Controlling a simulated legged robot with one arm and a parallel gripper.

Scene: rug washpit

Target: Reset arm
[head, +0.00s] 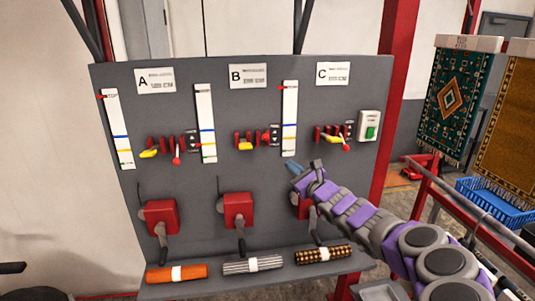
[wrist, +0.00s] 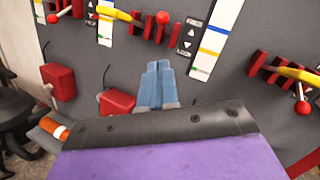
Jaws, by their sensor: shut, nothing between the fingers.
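My purple and grey arm reaches in from the lower right in the head view. My gripper (head: 292,167) is shut and empty, with blue-grey fingers pressed together. It is in front of the grey panel (head: 180,100), below the gap between the B and C sections. In the wrist view my gripper (wrist: 160,72) also shows closed fingers side by side, pointing at the panel. I cannot tell whether the fingertips touch the panel. My arm partly hides the red box (head: 302,210) under section C.
The panel has yellow and red levers (head: 247,143), striped gauges (head: 204,122) and a green button (head: 370,132). Rolled rugs (head: 252,264) lie along the bottom ledge. At right are a red rail (head: 445,190), hanging rugs (head: 460,95) and a blue crate (head: 495,200).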

